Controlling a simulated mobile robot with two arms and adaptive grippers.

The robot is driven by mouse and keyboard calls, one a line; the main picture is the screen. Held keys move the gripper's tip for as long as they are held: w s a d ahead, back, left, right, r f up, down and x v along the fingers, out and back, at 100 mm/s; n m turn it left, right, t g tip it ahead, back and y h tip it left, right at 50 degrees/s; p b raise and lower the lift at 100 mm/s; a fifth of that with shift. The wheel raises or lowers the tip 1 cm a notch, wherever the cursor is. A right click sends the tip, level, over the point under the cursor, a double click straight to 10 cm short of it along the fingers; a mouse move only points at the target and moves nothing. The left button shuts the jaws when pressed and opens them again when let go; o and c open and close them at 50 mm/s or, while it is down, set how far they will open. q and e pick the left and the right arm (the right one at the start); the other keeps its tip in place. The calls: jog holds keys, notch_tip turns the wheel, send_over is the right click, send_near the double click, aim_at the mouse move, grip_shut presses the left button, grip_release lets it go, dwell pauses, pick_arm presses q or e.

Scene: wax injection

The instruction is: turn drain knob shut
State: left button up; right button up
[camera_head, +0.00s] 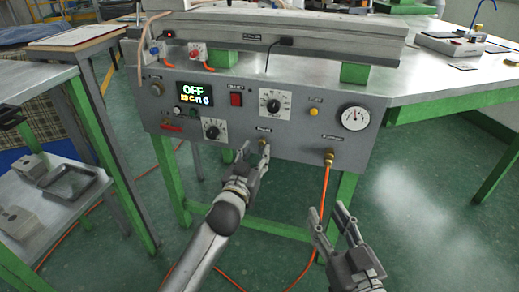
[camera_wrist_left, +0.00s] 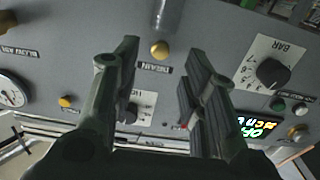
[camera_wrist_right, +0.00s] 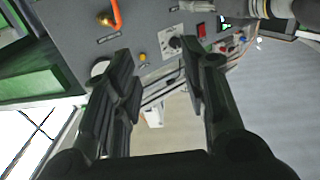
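The drain knob is a small brass-coloured piece (camera_head: 264,141) low on the grey control panel, under its label. In the left wrist view, the upside-down DRAIN label (camera_wrist_left: 153,67) is beside the brass knob (camera_wrist_left: 160,50), with a grey cylindrical part above it. My left gripper (camera_head: 256,151) is open at the panel's lower edge, close to the knob. In the left wrist view, the knob shows between its fingers (camera_wrist_left: 155,62); contact cannot be told. My right gripper (camera_head: 327,211) is open and empty, in front of and below the panel's right part.
The grey panel (camera_head: 230,125) carries a lit display reading OFF (camera_head: 196,94), dials, a red switch (camera_head: 236,99) and a pressure gauge (camera_head: 354,116). An orange hose (camera_head: 325,190) hangs from a brass fitting (camera_head: 329,157), near my right gripper. A side table (camera_head: 62,200) stands left.

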aim_at(261, 143)
pick_arm(q)
jog(key=b+x, duration=0.1)
jog(key=x, duration=0.2)
jog(key=shift+w, duration=0.15)
jog(key=shift+w+d, duration=0.2)
jog(key=shift+w, duration=0.15)
pick_arm(e)
jog(key=shift+s+a+r+t+y, duration=0.15)
jog(key=shift+r+t, duration=0.45)
jog(key=shift+r, duration=0.35)
jog(key=shift+s+r+t+y, duration=0.1)
jog(key=shift+r+t+y, duration=0.1)
jog(key=shift+r+t, duration=0.55)
jog(key=shift+s+a+r+t+y, duration=0.15)
jog(key=shift+r+t, duration=0.3)
jog(key=shift+r, duration=0.65)
pick_arm(q)
grip_shut()
